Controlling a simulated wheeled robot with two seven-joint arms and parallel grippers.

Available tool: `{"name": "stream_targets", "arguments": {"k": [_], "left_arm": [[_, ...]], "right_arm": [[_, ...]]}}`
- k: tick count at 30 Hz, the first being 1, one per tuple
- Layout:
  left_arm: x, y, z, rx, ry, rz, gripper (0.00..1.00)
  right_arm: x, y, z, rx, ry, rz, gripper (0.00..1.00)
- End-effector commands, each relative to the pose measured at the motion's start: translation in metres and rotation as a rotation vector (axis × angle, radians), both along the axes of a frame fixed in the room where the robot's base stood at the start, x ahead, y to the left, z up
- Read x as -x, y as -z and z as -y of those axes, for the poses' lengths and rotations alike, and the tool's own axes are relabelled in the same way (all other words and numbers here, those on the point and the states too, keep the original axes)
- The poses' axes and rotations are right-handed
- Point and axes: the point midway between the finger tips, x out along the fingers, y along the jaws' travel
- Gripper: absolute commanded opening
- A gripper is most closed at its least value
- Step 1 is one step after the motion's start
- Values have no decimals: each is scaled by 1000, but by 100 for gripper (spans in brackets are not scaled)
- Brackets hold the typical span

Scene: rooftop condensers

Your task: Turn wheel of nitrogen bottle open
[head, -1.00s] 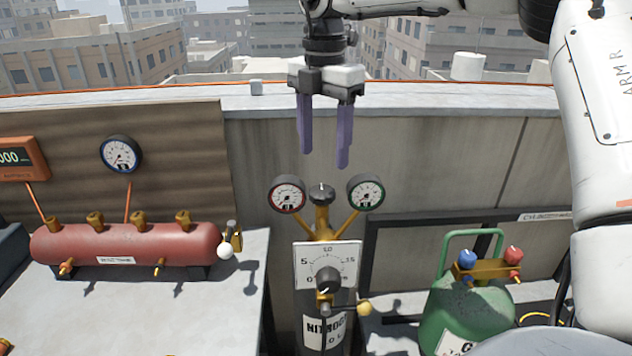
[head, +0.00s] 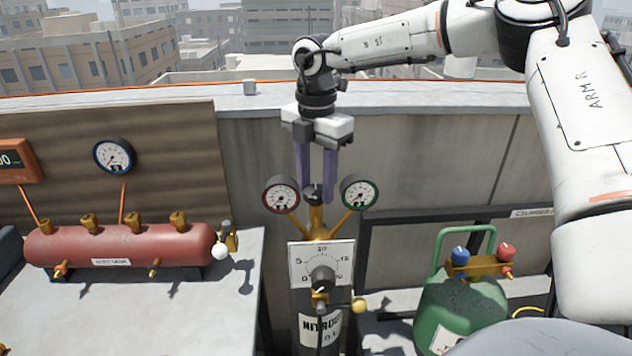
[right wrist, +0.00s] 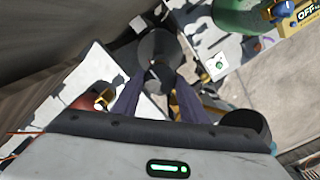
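The nitrogen bottle (head: 319,331) is a dark cylinder with a white label at the lower middle of the head view. Its small dark valve wheel (head: 312,190) tops the brass fitting between two gauges. My right gripper (head: 317,198) points down from above with its two purple fingers apart. Its fingertips are at the wheel's height, seemingly on either side of it, and partly hide it. Contact cannot be made out. In the right wrist view, the fingers (right wrist: 156,84) reach down towards the bottle top. My left gripper is not in view.
A red-rimmed gauge (head: 281,194) and a green-rimmed gauge (head: 359,191) flank the wheel closely. A regulator dial plate (head: 338,258) is below. A red tank (head: 130,244) lies at left, a green cylinder (head: 450,310) stands at right, and a parapet wall (head: 440,150) runs behind.

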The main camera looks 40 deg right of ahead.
Motion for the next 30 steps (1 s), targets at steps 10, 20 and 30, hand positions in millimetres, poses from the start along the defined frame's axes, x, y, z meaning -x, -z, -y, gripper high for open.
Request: {"name": "stream_targets", "arguments": {"k": [10, 20, 30], "left_arm": [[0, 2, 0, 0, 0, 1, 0], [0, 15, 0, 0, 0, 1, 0], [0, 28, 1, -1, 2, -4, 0]], "right_arm": [[0, 0, 0, 1, -21, 0, 17], [0, 2, 0, 2, -201, 0, 17], [0, 1, 0, 1, -517, 0, 17]]}}
